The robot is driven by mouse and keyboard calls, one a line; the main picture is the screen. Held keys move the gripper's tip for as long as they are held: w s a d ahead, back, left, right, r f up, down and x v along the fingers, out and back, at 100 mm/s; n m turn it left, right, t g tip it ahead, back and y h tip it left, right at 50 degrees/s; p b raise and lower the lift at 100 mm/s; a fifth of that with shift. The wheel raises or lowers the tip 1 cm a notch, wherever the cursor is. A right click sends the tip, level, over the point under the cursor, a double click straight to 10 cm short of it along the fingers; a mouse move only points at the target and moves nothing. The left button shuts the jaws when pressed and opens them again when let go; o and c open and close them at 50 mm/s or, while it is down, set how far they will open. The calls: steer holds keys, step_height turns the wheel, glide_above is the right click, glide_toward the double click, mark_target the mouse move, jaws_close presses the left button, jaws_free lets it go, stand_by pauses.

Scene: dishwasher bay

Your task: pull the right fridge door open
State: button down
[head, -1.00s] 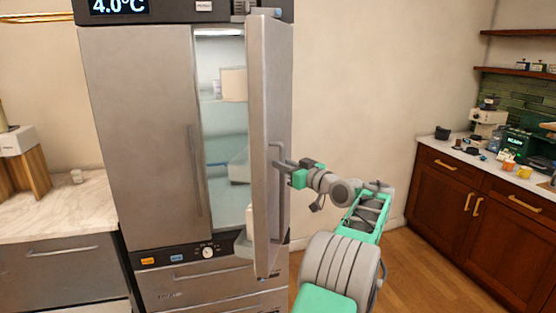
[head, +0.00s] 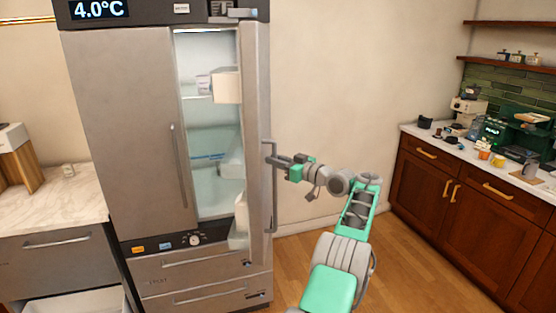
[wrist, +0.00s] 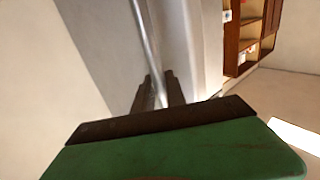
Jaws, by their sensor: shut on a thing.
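The right fridge door (head: 255,130) stands open, swung out to the right and seen nearly edge-on in the head view. Its long vertical bar handle (head: 273,200) is on the door's outer face. My gripper (head: 270,159) is shut on the handle near its upper part. In the wrist view the handle bar (wrist: 146,50) runs down between the two dark fingers of my gripper (wrist: 160,92). The fridge's lit inside (head: 208,130) shows glass shelves and white door bins.
The left fridge door (head: 125,130) is closed. Drawers (head: 200,265) sit below the doors. A marble counter (head: 50,205) is at the left. Wooden cabinets (head: 440,195) with a cluttered worktop stand at the right. Wooden floor (head: 385,270) between is clear.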

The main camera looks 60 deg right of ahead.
steer(key=shift+w+a+r, duration=0.1)
steer(key=shift+w+r, duration=0.15)
steer(key=shift+r, duration=0.15)
steer(key=c, duration=1.8)
jaws_free()
steer(key=shift+w, duration=0.1)
steer(key=o, duration=0.4)
steer(key=shift+f, duration=0.25)
steer(key=shift+o, duration=0.2)
steer(key=shift+f, duration=0.15)
